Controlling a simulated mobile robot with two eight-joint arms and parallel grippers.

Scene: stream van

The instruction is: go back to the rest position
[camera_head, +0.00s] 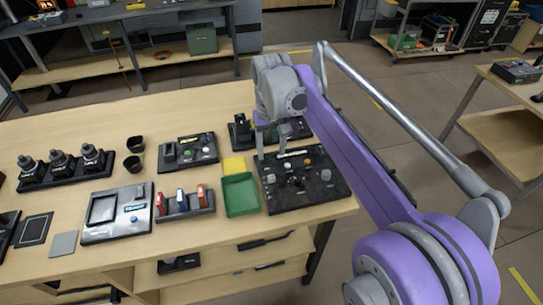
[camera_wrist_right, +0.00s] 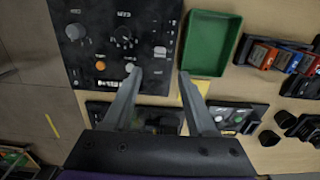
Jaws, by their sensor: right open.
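My right gripper (camera_head: 271,155) hangs at the end of my purple and grey arm, above the back left part of a black control panel (camera_head: 329,186) on the wooden workbench. Its two grey fingers are apart with nothing between them. In the right wrist view, the open fingers of the right gripper (camera_wrist_right: 160,75) point over the edge of the black control panel (camera_wrist_right: 92,45), which has knobs and coloured buttons. I cannot tell whether the fingertips touch the panel. My left gripper is not in view.
A green tray (camera_head: 240,195) and a yellow pad (camera_head: 234,165) lie left of the panel. A rack with red, blue and orange items (camera_head: 184,203) stands further left. Another small black panel (camera_head: 240,132) lies behind the gripper. A side table (camera_head: 510,135) stands right, across open floor.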

